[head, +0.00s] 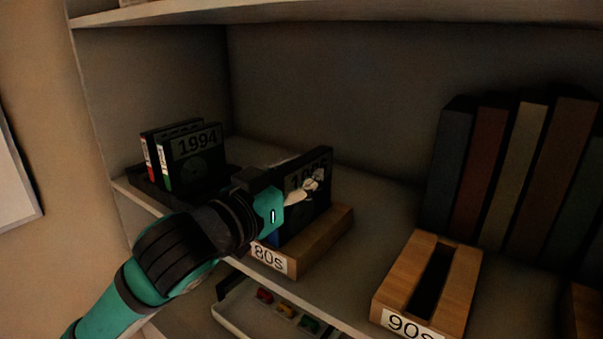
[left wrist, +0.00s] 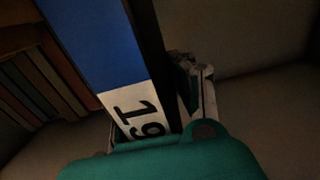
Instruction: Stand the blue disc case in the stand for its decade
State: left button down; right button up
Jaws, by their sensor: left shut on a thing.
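My left gripper (head: 306,188) is shut on the blue disc case (head: 322,168), which stands upright with a dark face and a pale year label partly hidden by the fingers. In the left wrist view its blue spine (left wrist: 95,42) and a white label starting "19" show close up. The case is at the wooden stand marked 80s (head: 326,240), its lower part within the stand's outline. I cannot tell whether it rests on the slot's bottom. The wooden stand marked 90s (head: 461,262) is to the right with an empty slot. My right gripper is not in view.
Two dark cases, one labelled 1994 (head: 196,152), stand in a dark holder (head: 146,187) at the left. A row of books (head: 487,165) stands at the right. A light tray (head: 232,316) with small coloured items is below the shelf. Shelf between the stands is clear.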

pick_arm(q)
jog(key=shift+f, duration=0.1)
dwell(0.3)
jog(key=c, duration=1)
grip_release()
jog(key=p+v, duration=0.1)
jog(key=v, duration=0.7)
